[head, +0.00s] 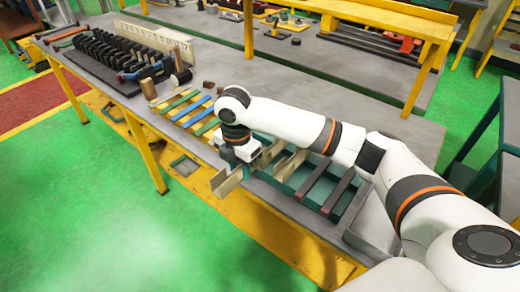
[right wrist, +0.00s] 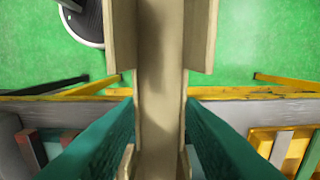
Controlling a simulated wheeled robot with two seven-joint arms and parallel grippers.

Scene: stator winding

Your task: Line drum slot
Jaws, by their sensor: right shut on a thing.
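My right gripper (head: 238,163) is shut on a tan, channel-shaped liner strip (head: 228,183). It holds the strip above the front edge of the table. In the right wrist view the strip (right wrist: 162,75) runs up the middle between the two teal fingers, with folded edges on both sides. A black ridged, drum-like row (head: 118,52), which may be the slotted drum, lies at the back left of the table, well away from the gripper. My left gripper is not in view.
A teal tray (head: 318,213) with dark bars and more tan pieces stands beside the right gripper. Green, blue and yellow strips (head: 186,104) lie to its left. A long pale ruler-like board (head: 155,40) stands behind the black row. Hammer-like tools (head: 180,68) stand nearby.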

